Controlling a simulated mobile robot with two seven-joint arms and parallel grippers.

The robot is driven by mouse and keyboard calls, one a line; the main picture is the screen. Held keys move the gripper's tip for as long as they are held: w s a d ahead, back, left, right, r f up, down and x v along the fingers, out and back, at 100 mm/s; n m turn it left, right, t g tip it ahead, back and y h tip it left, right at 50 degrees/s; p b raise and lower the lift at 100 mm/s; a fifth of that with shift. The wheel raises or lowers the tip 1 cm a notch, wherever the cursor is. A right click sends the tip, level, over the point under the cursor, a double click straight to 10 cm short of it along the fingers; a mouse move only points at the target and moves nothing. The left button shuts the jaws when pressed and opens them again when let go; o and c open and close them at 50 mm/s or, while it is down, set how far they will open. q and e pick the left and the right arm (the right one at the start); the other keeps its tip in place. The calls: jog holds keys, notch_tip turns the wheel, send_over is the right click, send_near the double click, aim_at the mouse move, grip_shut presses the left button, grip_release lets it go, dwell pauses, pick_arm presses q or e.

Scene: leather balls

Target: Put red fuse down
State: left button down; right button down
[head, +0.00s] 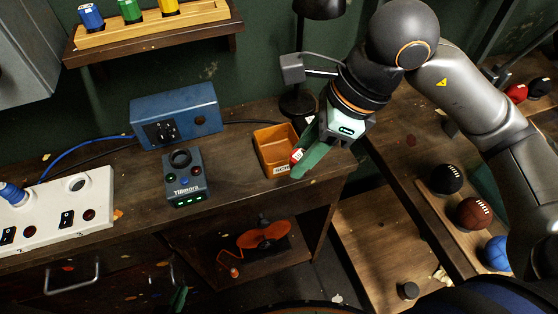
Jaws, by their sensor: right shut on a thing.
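The red fuse (297,156) is between the green fingers of my right gripper (302,165). The gripper is shut on it at the right side of an orange-brown open box (264,149) on the workbench. The fuse is mostly hidden by the fingers, and I cannot tell whether it touches the box.
A dark Tillmora device (184,178), a blue box (176,115) and a white panel (55,213) stand on the bench (125,165). A black lamp (297,104) is behind my gripper. Blue, green and yellow fuses sit on a wall shelf (150,32). Balls (474,213) lie at right.

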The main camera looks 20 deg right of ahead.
jog(key=m, duration=0.1)
jog(key=m+t, duration=0.1)
jog(key=m, duration=0.1)
jog(key=m+h+b, duration=0.1)
jog(key=m, duration=0.1)
jog(key=shift+s+a+r+t, duration=0.1)
jog(key=shift+s+r+t, duration=0.05)
jog(key=shift+s+t, duration=0.15)
jog(key=shift+m, duration=0.3)
jog(key=shift+w, duration=0.3)
jog(key=w+f, duration=0.4)
jog(key=w, duration=0.3)
send_near(272, 154)
jog(key=a+r, duration=0.1)
jog(key=shift+w+a+f, duration=0.15)
jog(key=shift+w+f, duration=0.2)
jog(key=shift+f, duration=0.15)
notch_tip(272, 154, down, 4)
jog(key=shift+w+r, duration=0.2)
